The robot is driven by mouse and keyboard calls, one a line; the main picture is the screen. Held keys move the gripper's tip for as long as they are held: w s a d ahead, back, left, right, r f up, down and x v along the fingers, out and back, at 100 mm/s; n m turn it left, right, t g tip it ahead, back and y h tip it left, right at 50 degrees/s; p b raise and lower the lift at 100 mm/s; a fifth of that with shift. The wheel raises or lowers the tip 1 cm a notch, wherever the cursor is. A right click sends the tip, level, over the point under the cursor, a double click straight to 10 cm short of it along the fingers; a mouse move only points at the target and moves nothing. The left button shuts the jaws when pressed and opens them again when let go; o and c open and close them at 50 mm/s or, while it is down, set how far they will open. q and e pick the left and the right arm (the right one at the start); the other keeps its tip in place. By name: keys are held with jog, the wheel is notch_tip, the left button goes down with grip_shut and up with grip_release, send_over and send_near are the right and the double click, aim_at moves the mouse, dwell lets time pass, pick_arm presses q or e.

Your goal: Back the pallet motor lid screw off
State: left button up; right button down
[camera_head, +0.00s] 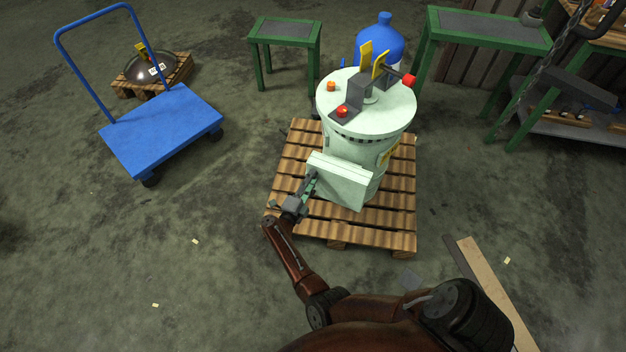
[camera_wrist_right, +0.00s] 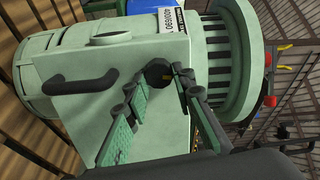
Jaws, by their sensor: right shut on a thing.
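A pale green motor (camera_head: 362,150) stands upright on a wooden pallet (camera_head: 385,238). Its lid (camera_head: 338,180) is a flat, pale green box face on the near side, with a black handle (camera_wrist_right: 80,82) in the right wrist view. My right gripper (camera_head: 313,182) is at the lid's left side in the head view. In the right wrist view its green-padded fingers (camera_wrist_right: 160,82) close around the screw, hiding part of it. My left gripper is not in view.
A blue cart (camera_head: 160,130) stands at the left, near a small pallet holding a dark dome (camera_head: 150,66). Green tables (camera_head: 285,30) and a blue bottle (camera_head: 380,38) stand behind the motor. A plank (camera_head: 488,285) lies at lower right. Floor left of the pallet is clear.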

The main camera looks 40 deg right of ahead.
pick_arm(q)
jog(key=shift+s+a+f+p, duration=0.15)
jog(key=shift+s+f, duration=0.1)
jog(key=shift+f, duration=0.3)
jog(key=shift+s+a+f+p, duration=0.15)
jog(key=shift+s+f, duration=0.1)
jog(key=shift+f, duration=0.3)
pick_arm(e)
jog(key=shift+n, duration=1.3)
jog(key=c, duration=1.6)
grip_release()
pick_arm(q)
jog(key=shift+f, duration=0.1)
